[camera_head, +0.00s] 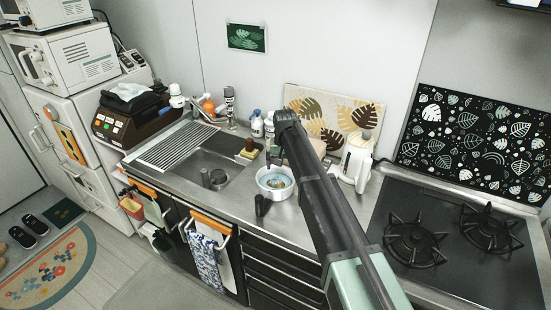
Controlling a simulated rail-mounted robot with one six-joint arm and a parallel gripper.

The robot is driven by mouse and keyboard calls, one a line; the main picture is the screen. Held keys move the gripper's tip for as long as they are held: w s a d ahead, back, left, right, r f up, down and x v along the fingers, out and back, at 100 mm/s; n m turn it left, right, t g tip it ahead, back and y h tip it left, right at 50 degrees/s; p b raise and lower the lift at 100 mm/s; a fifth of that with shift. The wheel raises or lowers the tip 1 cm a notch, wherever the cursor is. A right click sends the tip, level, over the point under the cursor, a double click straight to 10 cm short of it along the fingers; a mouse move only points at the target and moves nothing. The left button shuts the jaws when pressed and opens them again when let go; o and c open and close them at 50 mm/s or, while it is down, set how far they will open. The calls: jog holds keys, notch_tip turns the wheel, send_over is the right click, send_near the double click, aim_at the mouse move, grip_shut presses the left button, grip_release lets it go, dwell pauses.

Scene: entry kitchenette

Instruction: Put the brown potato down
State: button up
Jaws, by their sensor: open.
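A white round bowl (262,188) with a bluish inside stands on the steel counter, right of the sink. A small brownish lump (277,183) shows inside it; it looks like the brown potato, but it is too small to be sure. My arm reaches in from the lower right, and its dark end hangs above the back of the bowl. My gripper (273,161) points down there, open, and looks apart from the lump. The fingertips are small and dark, so the exact gap to the bowl cannot be told.
The sink (205,162) with a drying rack (176,146) lies to the left. A white kettle (356,160) stands close on the right, before a leaf-patterned board (335,112). Bottles (257,126) stand behind. A gas stove (455,240) is further right. A dark upright object (261,206) is at the counter's front edge.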

jog(key=s+d, duration=0.6)
jog(key=s, duration=0.5)
jog(key=s+d, duration=0.7)
jog(key=s, duration=0.4)
jog(key=s+d, duration=0.7)
jog(key=s, duration=0.3)
jog(key=shift+s+d+m, duration=0.15)
jog(key=shift+s+m, duration=0.15)
jog(key=shift+s, duration=0.1)
